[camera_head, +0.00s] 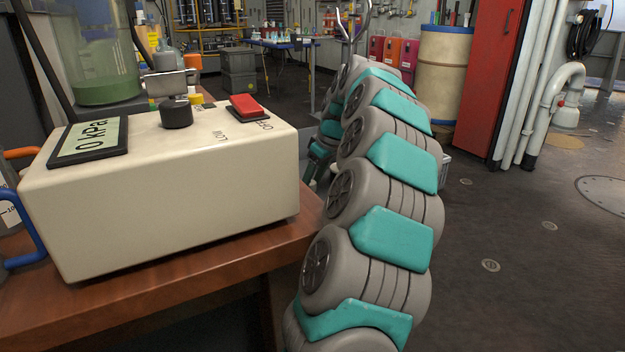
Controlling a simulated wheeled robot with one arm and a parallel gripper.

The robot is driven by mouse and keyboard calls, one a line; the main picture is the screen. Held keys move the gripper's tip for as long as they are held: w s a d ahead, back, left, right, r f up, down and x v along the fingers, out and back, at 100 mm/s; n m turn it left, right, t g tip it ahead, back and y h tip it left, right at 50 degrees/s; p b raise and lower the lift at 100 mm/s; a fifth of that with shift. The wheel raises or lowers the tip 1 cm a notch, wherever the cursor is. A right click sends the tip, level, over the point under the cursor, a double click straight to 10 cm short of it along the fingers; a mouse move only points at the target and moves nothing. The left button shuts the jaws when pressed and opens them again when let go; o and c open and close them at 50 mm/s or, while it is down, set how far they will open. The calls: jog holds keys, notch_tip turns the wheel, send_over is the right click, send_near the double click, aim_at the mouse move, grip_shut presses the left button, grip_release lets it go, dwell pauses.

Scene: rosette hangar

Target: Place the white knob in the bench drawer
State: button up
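I do not make out a white knob or a bench drawer in this view. A wooden bench top (150,295) fills the lower left, with a dark space under its front edge. On it stands a cream box (170,205) with a tilted display (90,141) reading 0 kPa. A black knob (176,114) and a red switch (246,104) sit on top of the box. My grey and teal arm rises from the bottom centre and curves away past the box's right side.
A glass vessel with green liquid (100,85) stands behind the box. A tan barrel (444,75), a red cabinet (500,70) and white pipes (545,110) stand at the back right. A blue-edged table (280,43) is farther back. The dark floor (520,240) at right is open.

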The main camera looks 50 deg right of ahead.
jog(key=shift+o, duration=0.8)
jog(key=shift+r, duration=0.25)
jog(key=v, duration=1.1)
jog(key=shift+s+r, duration=0.15)
jog(key=shift+r, duration=0.25)
